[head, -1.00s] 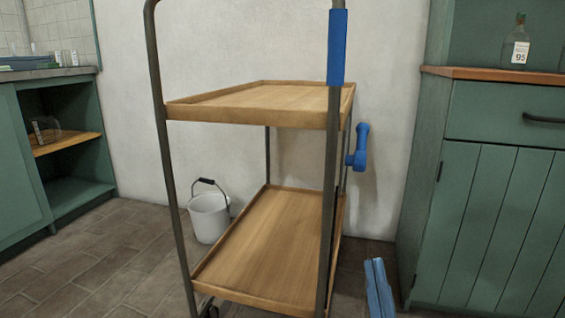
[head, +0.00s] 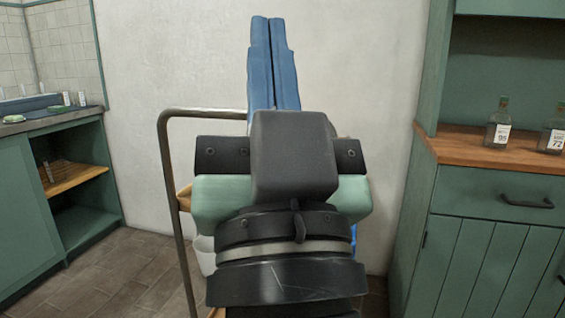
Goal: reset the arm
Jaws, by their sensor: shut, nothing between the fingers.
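My gripper (head: 267,20) is in the middle of the head view, raised in front of the white wall. Its two long blue fingers point up and lie side by side, closed together. Nothing is held between them. My dark wrist and pale green gripper body fill the lower middle of the view and hide most of what is behind.
A trolley (head: 172,170) with a dark metal frame stands behind my arm, its shelves mostly hidden. A white bucket (head: 205,258) shows beside it. Green cabinets stand at left (head: 30,190) and right (head: 490,245). Bottles (head: 499,125) stand on the right wooden top.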

